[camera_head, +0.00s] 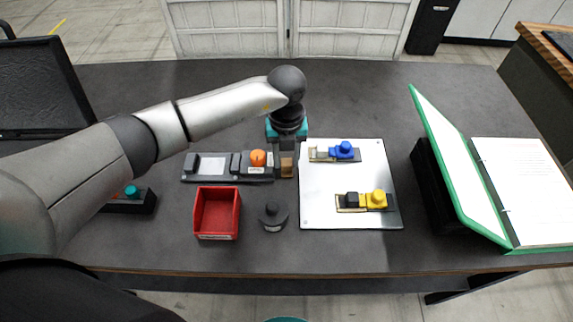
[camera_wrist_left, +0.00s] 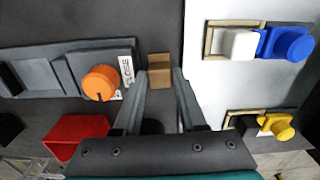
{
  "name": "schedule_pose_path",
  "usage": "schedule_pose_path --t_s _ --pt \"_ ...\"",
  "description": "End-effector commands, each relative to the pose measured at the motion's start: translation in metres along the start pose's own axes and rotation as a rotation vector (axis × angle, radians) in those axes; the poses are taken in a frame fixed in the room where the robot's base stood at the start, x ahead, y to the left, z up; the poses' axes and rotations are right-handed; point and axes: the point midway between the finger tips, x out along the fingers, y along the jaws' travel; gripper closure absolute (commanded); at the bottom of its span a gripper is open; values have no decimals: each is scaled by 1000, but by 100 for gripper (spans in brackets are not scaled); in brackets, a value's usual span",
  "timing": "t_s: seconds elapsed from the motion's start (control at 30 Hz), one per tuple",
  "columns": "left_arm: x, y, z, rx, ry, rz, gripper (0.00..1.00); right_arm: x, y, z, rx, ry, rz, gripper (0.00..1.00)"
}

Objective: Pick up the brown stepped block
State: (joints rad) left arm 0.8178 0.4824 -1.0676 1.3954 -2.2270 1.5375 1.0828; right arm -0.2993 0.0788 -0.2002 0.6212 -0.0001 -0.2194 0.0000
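The brown stepped block (camera_head: 287,168) sits on the dark table, between the grey fixture bar and the white plate. It also shows in the left wrist view (camera_wrist_left: 160,70), near the centre between my fingers. My left gripper (camera_head: 286,158) points down at the block from above. In the left wrist view the gripper (camera_wrist_left: 160,80) is open, one finger on each side of the block, with small gaps visible. Whether the fingertips are down level with the block is hard to tell. My right gripper is not in view.
The grey fixture bar with an orange knob (camera_head: 258,158) is close left. The white plate (camera_head: 325,190) on the right holds blue-knob (camera_head: 344,149) and yellow-knob (camera_head: 378,198) fixtures. A red bin (camera_head: 217,213) and a dark round knob piece (camera_head: 272,215) stand in front.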

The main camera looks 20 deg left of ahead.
Motion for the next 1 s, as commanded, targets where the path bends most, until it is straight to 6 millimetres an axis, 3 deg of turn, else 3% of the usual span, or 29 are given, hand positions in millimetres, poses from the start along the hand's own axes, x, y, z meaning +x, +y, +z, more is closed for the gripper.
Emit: schedule_pose_path --t_s 0.07,0.33,0.77,1.0 --pt "0 0 0 0 0 0 70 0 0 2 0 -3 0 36" --pt "-1 0 0 0 0 0 100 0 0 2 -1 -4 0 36" --pt "-2 0 0 0 -1 -1 100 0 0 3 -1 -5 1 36" --pt "-21 0 1 1 -2 -2 100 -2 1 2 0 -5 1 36"
